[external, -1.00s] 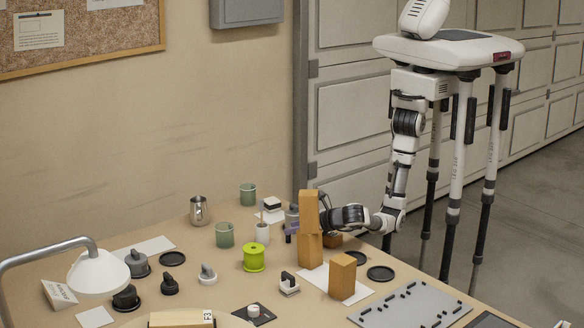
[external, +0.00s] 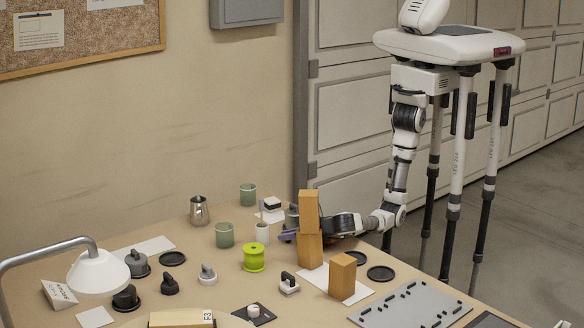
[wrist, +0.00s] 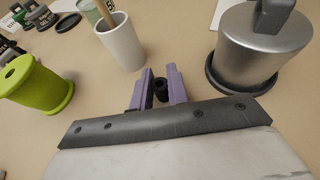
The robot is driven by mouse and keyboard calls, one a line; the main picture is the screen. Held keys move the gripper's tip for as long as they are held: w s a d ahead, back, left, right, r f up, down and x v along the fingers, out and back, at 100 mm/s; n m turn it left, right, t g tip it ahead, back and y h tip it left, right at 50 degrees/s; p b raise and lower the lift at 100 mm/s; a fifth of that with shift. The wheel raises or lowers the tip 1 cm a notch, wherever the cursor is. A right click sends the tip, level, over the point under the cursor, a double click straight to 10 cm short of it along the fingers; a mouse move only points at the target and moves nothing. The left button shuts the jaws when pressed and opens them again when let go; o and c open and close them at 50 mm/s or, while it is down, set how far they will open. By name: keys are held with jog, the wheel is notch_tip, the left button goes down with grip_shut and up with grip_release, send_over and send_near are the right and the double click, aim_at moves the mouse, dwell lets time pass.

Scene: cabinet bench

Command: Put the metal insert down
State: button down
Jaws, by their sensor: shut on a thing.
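My gripper shows its two purple fingers (wrist: 160,88) in the wrist view. They are shut on a small dark hollow cylinder, the metal insert (wrist: 160,85), low over the tan bench. I cannot tell whether the insert touches the bench top. In the external view the fingertips (external: 288,236) show just left of a stack of two wooden blocks (external: 309,248), which hides part of the gripper. The insert cannot be made out there.
A silver canister with a dark knob (wrist: 262,45) stands close right of the fingers in the wrist view. A white cup (wrist: 122,45) holding a wooden stick stands ahead left, and a lime green spool (wrist: 35,85) at left. Bare bench lies between them.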

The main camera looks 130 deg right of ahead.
notch_tip(320, 180, up, 10)
jog(key=shift+b, duration=0.9)
jog(key=s+a+r+n+t+y+p, duration=0.4)
jog(key=a+r, duration=0.3)
jog(key=a, duration=0.4)
jog(key=s+a+f+n+y+b, duration=0.1)
jog(key=s+a+f+n+y, duration=0.2)
jog(key=a, duration=0.8)
jog(key=s+a+f+n+t+y+b, duration=0.1)
jog(key=a+f+n+y, duration=0.3)
jog(key=a, duration=0.6)
jog(key=s+a+f+n+t+y+b, duration=0.1)
jog(key=s+a+f+n+y, duration=0.2)
jog(key=a+n+y, duration=0.3)
jog(key=shift+s+a+f, duration=0.1)
jog(key=shift+s+a, duration=0.15)
jog(key=shift+a, duration=0.7)
jog(key=shift+s+a+f, duration=0.15)
jog(key=shift+s+a, duration=0.15)
jog(key=shift+a, duration=0.65)
jog(key=shift+s+a+f, duration=0.1)
jog(key=shift+s+a, duration=0.15)
jog(key=shift+a, duration=0.7)
jog(key=s+a+n+g+y, duration=0.2)
jog(key=s+a+n+y, duration=0.1)
jog(key=s+a, duration=0.4)
jog(key=shift+s+a+f+y+b, duration=0.35)
jog(key=shift+s+a+y+b, duration=0.1)
jog(key=shift+a, duration=0.1)
jog(key=shift+w+r, duration=0.1)
